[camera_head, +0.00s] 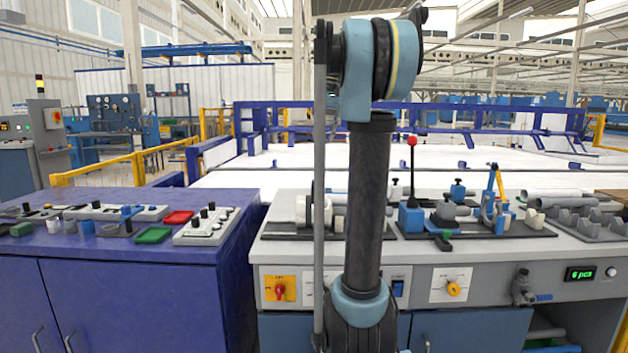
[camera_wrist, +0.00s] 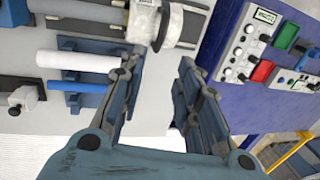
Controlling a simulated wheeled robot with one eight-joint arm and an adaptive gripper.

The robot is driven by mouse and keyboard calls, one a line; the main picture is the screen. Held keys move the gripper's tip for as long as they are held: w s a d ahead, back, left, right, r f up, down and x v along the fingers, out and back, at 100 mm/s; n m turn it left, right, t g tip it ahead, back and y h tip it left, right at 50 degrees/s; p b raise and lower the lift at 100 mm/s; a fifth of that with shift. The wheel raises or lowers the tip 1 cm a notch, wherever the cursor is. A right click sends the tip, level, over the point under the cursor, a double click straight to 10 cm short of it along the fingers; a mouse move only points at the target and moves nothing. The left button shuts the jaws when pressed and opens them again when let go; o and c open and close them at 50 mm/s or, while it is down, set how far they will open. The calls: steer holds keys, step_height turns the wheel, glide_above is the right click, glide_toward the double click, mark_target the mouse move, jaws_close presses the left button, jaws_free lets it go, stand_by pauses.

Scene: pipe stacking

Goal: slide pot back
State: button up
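No thing can be plainly told as a pot. A white round part (camera_head: 302,208) stands at the left end of the grey bench, its right side partly hidden by my arm in the head view. In the wrist view, a white cylindrical part (camera_wrist: 182,24), cut by the top edge, lies just beyond my gripper (camera_wrist: 158,64). My gripper is open, its two fingers well apart with nothing between them. It points at the bench near its border with the blue cabinet. My gripper is not seen in the head view.
A white pipe (camera_wrist: 75,60) rests on a blue support left of the fingers. A blue cabinet (camera_head: 130,285) carries control boxes, a red tray (camera_head: 178,217) and a green tray (camera_head: 153,235). A red-knobbed lever (camera_head: 411,143) stands on the bench.

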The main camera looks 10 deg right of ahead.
steer(key=a+f, duration=0.1)
steer(key=f, duration=0.4)
steer(key=a+f, duration=0.1)
steer(key=f, duration=0.4)
steer(key=a+f, duration=0.1)
steer(key=f, duration=0.4)
steer(key=shift+w+f, duration=0.25)
steer(key=shift+f, duration=0.1)
jaws_close()
